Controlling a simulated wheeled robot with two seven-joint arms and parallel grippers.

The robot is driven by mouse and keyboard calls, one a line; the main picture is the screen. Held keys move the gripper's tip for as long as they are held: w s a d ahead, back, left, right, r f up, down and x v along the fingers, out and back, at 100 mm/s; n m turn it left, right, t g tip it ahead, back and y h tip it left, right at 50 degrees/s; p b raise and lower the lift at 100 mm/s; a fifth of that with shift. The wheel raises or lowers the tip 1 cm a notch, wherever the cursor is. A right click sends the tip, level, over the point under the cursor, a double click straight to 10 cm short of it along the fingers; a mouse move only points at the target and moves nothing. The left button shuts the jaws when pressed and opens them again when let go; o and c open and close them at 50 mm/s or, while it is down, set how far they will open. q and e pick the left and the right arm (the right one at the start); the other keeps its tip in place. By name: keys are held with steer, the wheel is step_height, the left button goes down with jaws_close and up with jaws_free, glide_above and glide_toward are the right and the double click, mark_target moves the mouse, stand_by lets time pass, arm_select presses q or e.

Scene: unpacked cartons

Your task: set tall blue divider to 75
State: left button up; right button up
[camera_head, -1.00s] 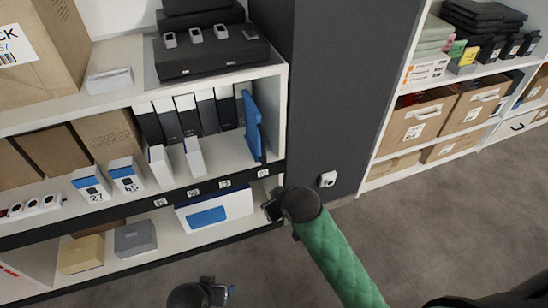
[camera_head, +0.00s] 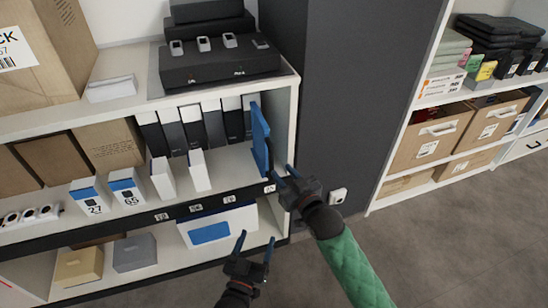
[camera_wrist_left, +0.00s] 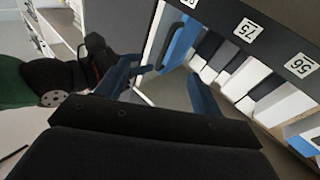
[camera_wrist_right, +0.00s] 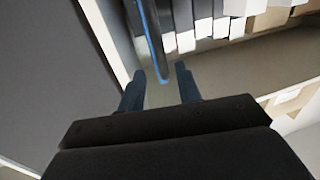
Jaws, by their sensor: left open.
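The tall blue divider (camera_head: 260,138) stands upright at the right end of the middle shelf, beside the white side panel. It also shows in the left wrist view (camera_wrist_left: 183,45) and the right wrist view (camera_wrist_right: 150,40). My right gripper (camera_head: 285,174) is at the shelf's front edge, just below and right of the divider. In the right wrist view its open fingers (camera_wrist_right: 160,72) point at the divider's near edge, without gripping it. My left gripper (camera_head: 254,245) is open and empty, lower in front of the shelf. A label 75 (camera_wrist_left: 247,30) is on the dark shelf edge.
A label 56 (camera_wrist_left: 300,66) follows along the edge. A dark grey column (camera_head: 335,90) is to the right. A white-and-blue box (camera_head: 240,220) lies below.

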mark_target(273, 160)
arm_select(q)
step_height(273, 160, up, 9)
steer(key=t, duration=0.3)
steer(key=shift+s+a+h+b, duration=0.15)
steer(key=shift+a+h+b, duration=0.15)
steer(key=shift+b, duration=0.1)
arm_select(e)
steer(key=shift+x, duration=3.9)
steer(key=shift+r, duration=0.15)
arm_select(q)
steer(key=shift+f, duration=0.1)
arm_select(e)
jaws_close()
